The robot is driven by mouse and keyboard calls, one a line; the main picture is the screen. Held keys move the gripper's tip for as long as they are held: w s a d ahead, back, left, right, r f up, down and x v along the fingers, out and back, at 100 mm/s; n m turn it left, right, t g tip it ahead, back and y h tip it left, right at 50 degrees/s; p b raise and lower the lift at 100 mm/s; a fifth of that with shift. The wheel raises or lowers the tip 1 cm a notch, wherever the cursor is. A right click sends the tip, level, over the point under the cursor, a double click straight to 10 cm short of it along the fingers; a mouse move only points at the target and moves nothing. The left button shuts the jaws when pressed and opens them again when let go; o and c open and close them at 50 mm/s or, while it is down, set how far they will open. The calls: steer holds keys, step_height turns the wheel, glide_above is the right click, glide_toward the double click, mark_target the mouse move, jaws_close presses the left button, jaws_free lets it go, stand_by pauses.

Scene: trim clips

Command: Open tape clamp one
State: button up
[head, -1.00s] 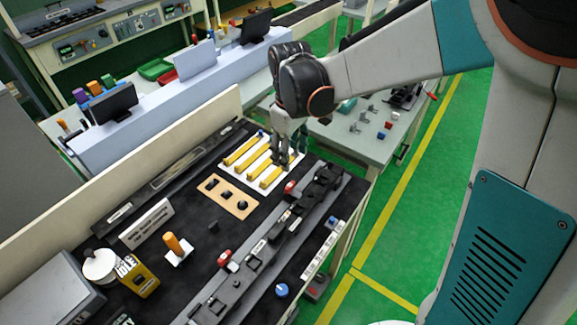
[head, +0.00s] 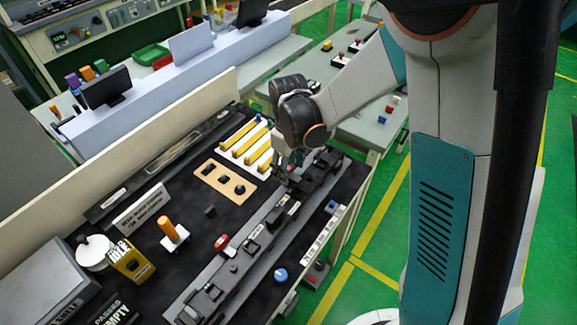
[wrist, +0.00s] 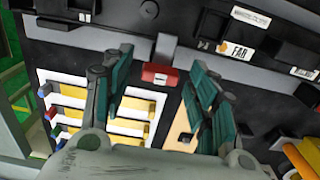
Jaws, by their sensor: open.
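A red clamp lever (wrist: 159,75) with a small pale label sits on the grey rail (wrist: 215,62) in the wrist view, between my open fingers and beyond their tips. A second red lever (head: 221,242) lies farther along the rail in the head view. I cannot read which clamp is number one. My gripper (head: 284,172) is over the rail's far part in the head view and hides the near lever there. In the wrist view my gripper (wrist: 160,88) has its green fingers apart with nothing held; contact with the lever cannot be seen.
Yellow strips on a white panel (head: 246,141) and a wooden plate with black knobs (head: 225,183) lie beside the rail. An orange-handled tool (head: 168,229) stands nearer. Small black blocks line the rail. A low wall (head: 150,165) bounds the bench.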

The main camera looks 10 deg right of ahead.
steer(key=c, duration=1.1)
steer(key=shift+o, duration=0.2)
steer(key=shift+m, duration=0.3)
steer(key=m+b, duration=0.1)
steer(key=m, duration=0.6)
steer(key=shift+b, duration=0.4)
steer(key=m, duration=0.3)
steer(key=shift+m, duration=0.3)
steer(key=shift+m+b, duration=0.45)
steer(key=shift+m, duration=1.35)
